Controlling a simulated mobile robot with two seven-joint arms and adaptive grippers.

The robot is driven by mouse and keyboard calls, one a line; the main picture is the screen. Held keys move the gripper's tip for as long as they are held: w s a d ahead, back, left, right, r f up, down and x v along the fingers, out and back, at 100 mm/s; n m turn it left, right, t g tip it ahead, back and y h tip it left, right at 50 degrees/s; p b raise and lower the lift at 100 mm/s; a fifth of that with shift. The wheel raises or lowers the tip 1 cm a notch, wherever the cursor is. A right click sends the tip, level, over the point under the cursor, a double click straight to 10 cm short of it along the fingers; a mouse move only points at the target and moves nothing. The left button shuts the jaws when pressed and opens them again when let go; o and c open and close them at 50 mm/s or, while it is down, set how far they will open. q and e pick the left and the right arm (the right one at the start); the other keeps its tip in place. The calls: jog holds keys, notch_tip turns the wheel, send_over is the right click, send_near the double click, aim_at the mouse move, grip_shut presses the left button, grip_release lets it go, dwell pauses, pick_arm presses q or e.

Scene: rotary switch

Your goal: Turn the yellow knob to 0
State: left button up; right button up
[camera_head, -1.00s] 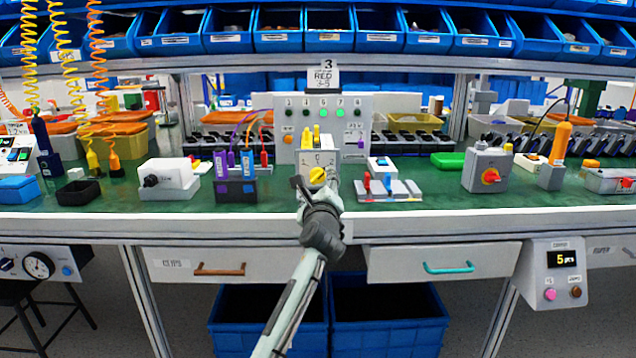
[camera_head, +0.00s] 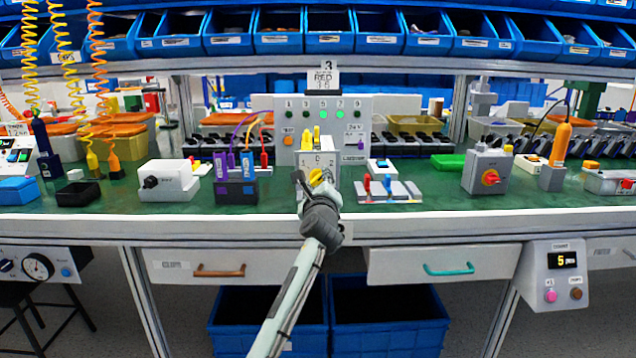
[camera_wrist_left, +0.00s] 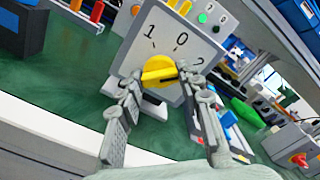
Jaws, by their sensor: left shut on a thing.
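The yellow knob (camera_head: 318,175) is on the front of a grey switch box (camera_head: 332,160) on the green bench. In the left wrist view the yellow knob (camera_wrist_left: 157,69) sits below the printed 1, 0 and 2 on the box face (camera_wrist_left: 172,48). Its handle lies across the gap between the fingers, and its dark line points to the right, nearer the 2 than the 0. My left gripper (camera_head: 316,188) is at the knob, its fingers on either side of the handle; they also show in the left wrist view (camera_wrist_left: 160,80). My right gripper is out of view.
A panel with lit green lamps (camera_head: 358,105) stands behind the box. A holder with purple and blue pieces (camera_head: 236,188) is to the left, and a plate with red and blue levers (camera_head: 390,190) to the right. A box with a red knob (camera_head: 488,170) stands farther right.

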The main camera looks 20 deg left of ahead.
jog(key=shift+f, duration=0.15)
pick_arm(q)
jog(key=shift+n, duration=1.1)
jog(key=shift+f+n, duration=0.1)
jog(key=shift+n, duration=1.1)
jog(key=shift+n+b, duration=0.45)
jog(key=shift+n, duration=1.55)
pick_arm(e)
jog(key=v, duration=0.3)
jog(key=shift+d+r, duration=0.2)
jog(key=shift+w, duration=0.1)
